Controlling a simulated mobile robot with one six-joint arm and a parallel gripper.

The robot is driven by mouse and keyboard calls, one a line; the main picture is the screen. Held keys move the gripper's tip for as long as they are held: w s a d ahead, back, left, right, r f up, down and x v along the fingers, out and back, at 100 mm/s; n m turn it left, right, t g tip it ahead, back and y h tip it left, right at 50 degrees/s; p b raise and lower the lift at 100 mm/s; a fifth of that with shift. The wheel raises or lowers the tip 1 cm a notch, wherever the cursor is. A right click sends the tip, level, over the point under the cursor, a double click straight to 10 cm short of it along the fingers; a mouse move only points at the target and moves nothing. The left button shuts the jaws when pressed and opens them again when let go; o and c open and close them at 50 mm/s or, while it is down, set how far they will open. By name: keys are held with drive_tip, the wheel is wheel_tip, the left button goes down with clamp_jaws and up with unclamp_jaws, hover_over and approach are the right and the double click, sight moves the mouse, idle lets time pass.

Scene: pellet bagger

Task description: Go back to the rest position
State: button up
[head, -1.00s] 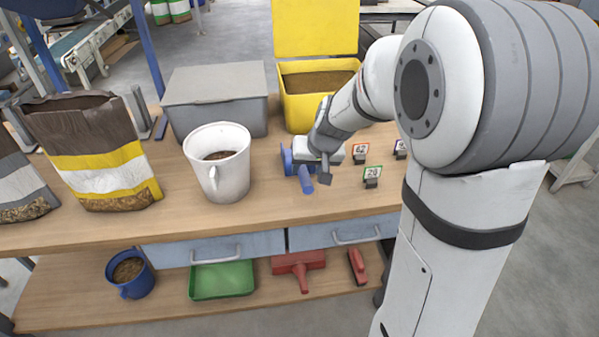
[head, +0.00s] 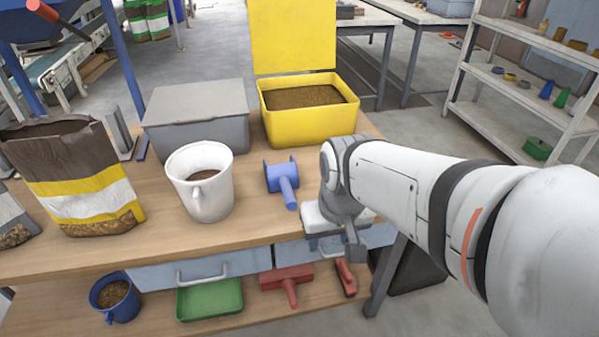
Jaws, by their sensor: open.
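My gripper (head: 340,242) is at the end of my arm, near the front right edge of the wooden bench (head: 230,233). Its white body and one grey finger show in the head view, and it is open. I see nothing held in it. A blue scoop (head: 283,180) lies on the bench to the left of my gripper, apart from it, its handle pointing to the front. My arm comes in from the right and hides the right end of the bench.
A white bucket (head: 203,195) with pellets, a yellow bin (head: 310,120) with its lid up, a grey lidded box (head: 198,125) and an open bag (head: 75,190) stand on the bench. A blue bucket (head: 118,305), green tray (head: 210,298) and red scoop (head: 287,279) are below. Shelves (head: 520,90) stand right.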

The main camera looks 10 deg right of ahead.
drive_tip(key=shift+s+f, duration=0.1)
drive_tip(key=shift+s, duration=0.3)
